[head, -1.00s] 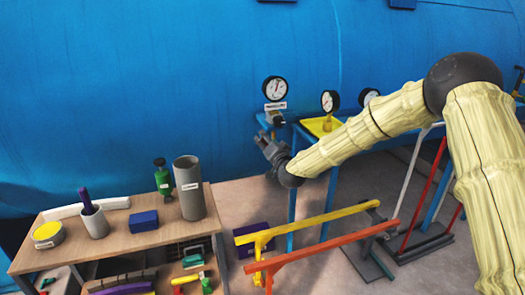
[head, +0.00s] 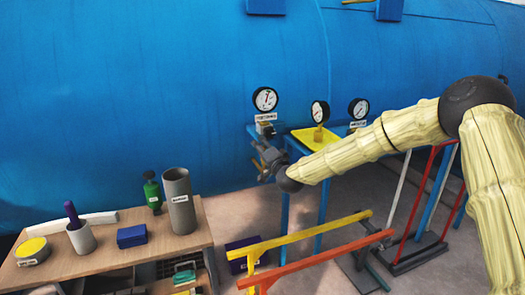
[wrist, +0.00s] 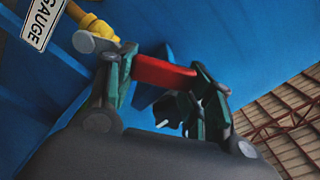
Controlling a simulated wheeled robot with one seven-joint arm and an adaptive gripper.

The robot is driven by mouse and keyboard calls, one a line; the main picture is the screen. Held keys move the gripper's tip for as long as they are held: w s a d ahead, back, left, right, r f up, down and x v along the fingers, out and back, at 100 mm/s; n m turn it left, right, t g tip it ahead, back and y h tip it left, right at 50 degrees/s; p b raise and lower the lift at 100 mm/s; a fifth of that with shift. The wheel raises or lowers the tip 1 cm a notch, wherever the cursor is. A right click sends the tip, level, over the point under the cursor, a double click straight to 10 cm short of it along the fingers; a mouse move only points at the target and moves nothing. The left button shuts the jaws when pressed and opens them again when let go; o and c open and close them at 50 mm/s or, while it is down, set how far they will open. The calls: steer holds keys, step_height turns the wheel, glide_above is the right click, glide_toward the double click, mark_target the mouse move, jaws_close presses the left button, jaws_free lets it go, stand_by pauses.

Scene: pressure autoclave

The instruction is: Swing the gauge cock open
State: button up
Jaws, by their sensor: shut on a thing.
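The gauge cock shows in the wrist view as a red lever (wrist: 163,72) beside a yellow fitting (wrist: 97,27). A white tag reading "GAUGE" (wrist: 40,22) hangs by the fitting. My gripper (wrist: 165,85) has one finger at each end of the red lever and is shut on it. In the head view my gripper (head: 262,160) is just below the leftmost pressure gauge (head: 265,99), by the blue tank. The lever itself cannot be made out there, and my gripper hides part of the fitting.
Two more gauges (head: 319,112) (head: 358,108) stand to the right, near a yellow plate (head: 310,140). Yellow (head: 305,235) and orange (head: 335,253) rails stand below my arm. A wooden bench (head: 110,256) with cups and blocks is at lower left.

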steer(key=o, duration=1.5)
steer(key=shift+d, duration=0.1)
steer(key=v, duration=1.2)
steer(key=shift+r, duration=0.1)
